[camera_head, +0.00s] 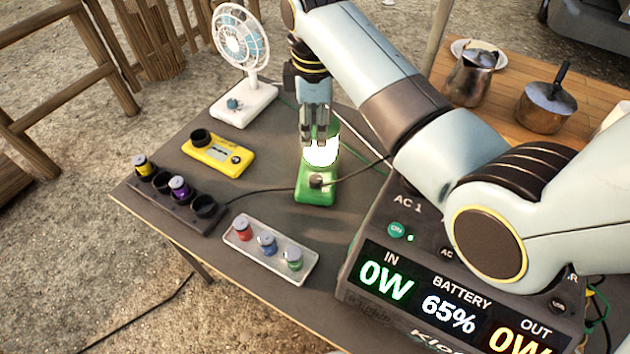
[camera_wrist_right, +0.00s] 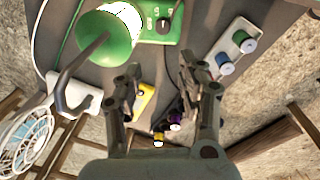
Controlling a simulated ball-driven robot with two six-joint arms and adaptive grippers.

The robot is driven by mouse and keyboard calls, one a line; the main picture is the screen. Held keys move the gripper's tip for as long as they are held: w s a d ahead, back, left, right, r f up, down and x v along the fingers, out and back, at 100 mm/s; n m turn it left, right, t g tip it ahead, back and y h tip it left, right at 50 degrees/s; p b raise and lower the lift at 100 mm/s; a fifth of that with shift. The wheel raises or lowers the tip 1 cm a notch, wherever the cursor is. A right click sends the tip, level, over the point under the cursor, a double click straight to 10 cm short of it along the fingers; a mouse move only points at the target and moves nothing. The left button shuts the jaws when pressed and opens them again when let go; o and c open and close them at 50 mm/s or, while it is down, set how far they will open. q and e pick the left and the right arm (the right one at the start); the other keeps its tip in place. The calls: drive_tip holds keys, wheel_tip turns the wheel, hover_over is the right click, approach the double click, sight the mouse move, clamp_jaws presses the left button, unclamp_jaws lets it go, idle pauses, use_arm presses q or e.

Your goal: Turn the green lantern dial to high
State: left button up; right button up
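The green lantern (camera_head: 316,192) stands on the dark table, its white light section glowing. Its dark dial (camera_head: 316,180) is on the front of the green base; the setting is too small to read. My right gripper (camera_head: 315,142) hangs in front of the lantern's upper part in the head view and hides some of it. In the right wrist view the lantern (camera_wrist_right: 108,38) with its hook and the dial (camera_wrist_right: 163,25) lie beyond the fingers. The right gripper (camera_wrist_right: 160,75) is open and empty, apart from the dial. My left gripper is not in view.
A yellow device (camera_head: 218,155), a white fan (camera_head: 245,105), a dark holder with several round slots (camera_head: 180,207) and a grey tray of small coloured jars (camera_head: 272,262) surround the lantern. A power station (camera_head: 450,290) stands front right. Cables cross the table.

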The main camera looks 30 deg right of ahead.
drive_tip(key=b, duration=0.4)
hover_over(315, 179)
wheel_tip(315, 179, down, 5)
wheel_tip(315, 179, down, 11)
drive_tip(key=shift+f+b, duration=0.1)
drive_tip(key=shift+b, duration=0.75)
